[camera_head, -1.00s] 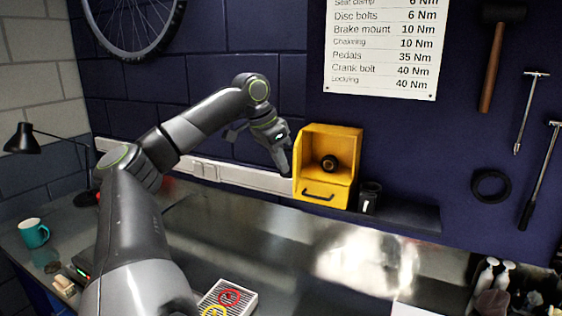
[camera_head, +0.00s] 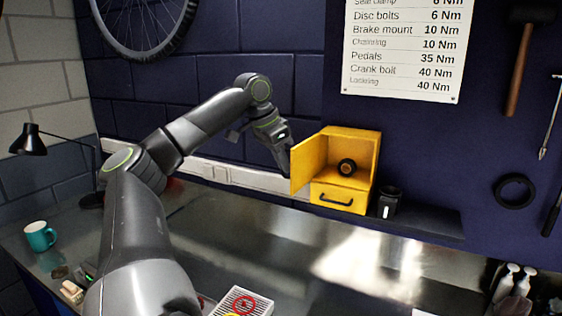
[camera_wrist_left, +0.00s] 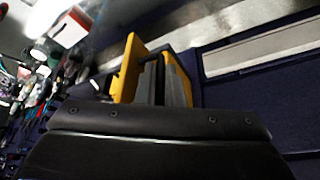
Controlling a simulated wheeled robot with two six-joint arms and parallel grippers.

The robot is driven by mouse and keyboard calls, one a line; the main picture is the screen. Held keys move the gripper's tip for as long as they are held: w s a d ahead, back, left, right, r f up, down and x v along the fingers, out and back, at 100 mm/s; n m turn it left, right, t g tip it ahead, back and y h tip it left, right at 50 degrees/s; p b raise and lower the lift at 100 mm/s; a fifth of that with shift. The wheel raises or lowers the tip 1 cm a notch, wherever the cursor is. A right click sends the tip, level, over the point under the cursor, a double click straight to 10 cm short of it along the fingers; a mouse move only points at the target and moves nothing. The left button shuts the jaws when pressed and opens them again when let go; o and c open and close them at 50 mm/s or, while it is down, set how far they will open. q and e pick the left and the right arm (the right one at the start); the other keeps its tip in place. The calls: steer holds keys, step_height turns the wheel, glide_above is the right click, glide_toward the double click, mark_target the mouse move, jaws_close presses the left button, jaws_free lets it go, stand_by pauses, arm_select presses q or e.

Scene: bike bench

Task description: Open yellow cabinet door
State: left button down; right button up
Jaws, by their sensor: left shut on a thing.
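The yellow cabinet (camera_head: 368,144) stands on a dark shelf against the blue wall. Its door (camera_head: 309,163) is swung out at the left side, so the inside shows, with a dark round part (camera_head: 347,167) in it. A drawer with a black handle (camera_head: 335,200) is below. My left gripper (camera_head: 287,165) is at the door's outer left side, and its fingertips are partly hidden behind the door. In the left wrist view the fingers (camera_wrist_left: 160,80) are close together at the yellow door (camera_wrist_left: 127,68), shut on it or its handle. My right gripper is not in view.
A dark cup-like container (camera_head: 389,202) stands right of the cabinet. The metal bench (camera_head: 270,235) is mostly clear in front. A teal mug (camera_head: 40,236) and a black lamp (camera_head: 28,141) are at the left.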

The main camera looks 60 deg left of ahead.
arm_select(q)
steer(key=c, duration=1.7)
jaws_free()
steer(key=shift+w, duration=0.1)
steer(key=shift+o, duration=0.8)
steer(key=shift+w, duration=0.15)
steer(key=shift+r, duration=0.1)
steer(key=shift+s+r, duration=0.25)
steer(key=shift+r, duration=0.05)
steer(key=p+v, duration=0.4)
steer(key=v, duration=1.2)
steer(key=shift+s+r, duration=0.15)
steer(key=shift+r, duration=0.1)
steer(key=shift+f, duration=0.1)
